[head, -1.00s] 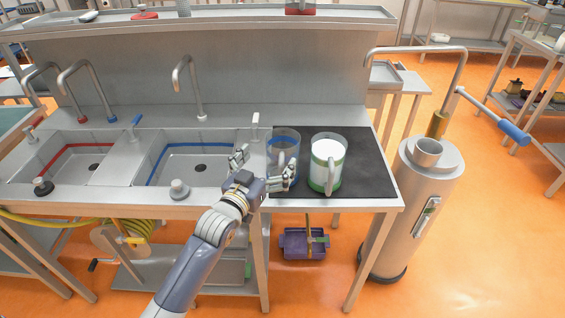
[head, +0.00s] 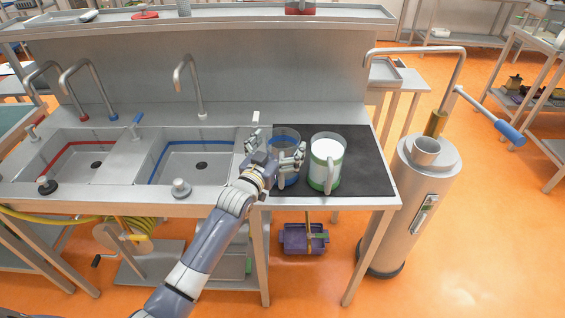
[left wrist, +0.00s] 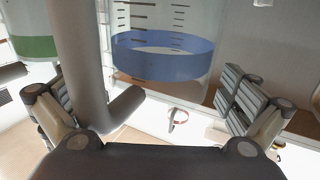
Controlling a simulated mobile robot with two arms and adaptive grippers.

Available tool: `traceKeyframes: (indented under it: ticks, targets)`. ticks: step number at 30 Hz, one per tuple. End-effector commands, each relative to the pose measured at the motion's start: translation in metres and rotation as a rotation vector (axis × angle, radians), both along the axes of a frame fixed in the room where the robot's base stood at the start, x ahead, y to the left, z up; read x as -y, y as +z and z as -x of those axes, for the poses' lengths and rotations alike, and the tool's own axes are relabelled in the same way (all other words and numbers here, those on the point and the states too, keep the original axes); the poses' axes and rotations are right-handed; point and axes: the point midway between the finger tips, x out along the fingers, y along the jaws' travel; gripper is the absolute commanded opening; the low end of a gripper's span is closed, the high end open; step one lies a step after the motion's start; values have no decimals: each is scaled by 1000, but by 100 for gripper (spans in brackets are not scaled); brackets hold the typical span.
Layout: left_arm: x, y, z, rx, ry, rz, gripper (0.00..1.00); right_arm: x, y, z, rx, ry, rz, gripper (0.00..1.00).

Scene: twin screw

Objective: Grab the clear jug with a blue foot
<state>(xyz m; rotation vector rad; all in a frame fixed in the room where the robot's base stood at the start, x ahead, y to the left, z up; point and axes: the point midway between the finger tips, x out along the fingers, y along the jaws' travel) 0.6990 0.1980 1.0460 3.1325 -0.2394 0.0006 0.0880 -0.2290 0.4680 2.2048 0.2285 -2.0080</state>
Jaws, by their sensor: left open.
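The clear jug with a blue band (head: 287,133) stands upright on the black mat (head: 367,165), at its left side. My left gripper (head: 276,149) is open right in front of it and partly hides it in the head view. In the left wrist view the jug's blue band (left wrist: 165,57) shows beyond and between the spread fingers (left wrist: 150,105). Its grey handle (left wrist: 90,60) also lies between the fingers, nearer the left one. I cannot tell whether any finger touches the jug. My right gripper is in neither view.
A second jug (head: 327,160) with white contents and a green foot stands close to the right of the blue one. Two sinks (head: 180,160) lie to the left. The mat is clear to the right. A tall metal cylinder (head: 425,190) stands beyond the table's right end.

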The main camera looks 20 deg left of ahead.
Motion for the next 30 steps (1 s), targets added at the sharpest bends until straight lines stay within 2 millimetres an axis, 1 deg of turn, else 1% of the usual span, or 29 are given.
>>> traceKeyframes:
  ticks: [2,5,6,8,9,11,20,23,26,28,30]
  targets:
    - [0,0,0,0,0,0,100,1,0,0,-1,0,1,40]
    - [0,0,0,0,0,0,80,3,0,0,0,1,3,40]
    - [0,0,0,0,0,0,70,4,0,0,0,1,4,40]
    - [0,0,0,0,0,0,57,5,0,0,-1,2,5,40]
    - [0,0,0,-1,0,0,48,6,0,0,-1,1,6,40]
    - [0,0,0,-1,0,0,36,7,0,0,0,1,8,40]
    - [0,1,0,0,0,0,36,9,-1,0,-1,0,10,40]
    - [0,5,0,2,0,0,36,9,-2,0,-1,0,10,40]
    - [0,12,0,3,0,-1,36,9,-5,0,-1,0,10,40]
    - [0,20,0,5,0,0,36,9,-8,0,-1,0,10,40]
    - [-1,34,0,9,0,-1,36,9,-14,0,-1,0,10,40]
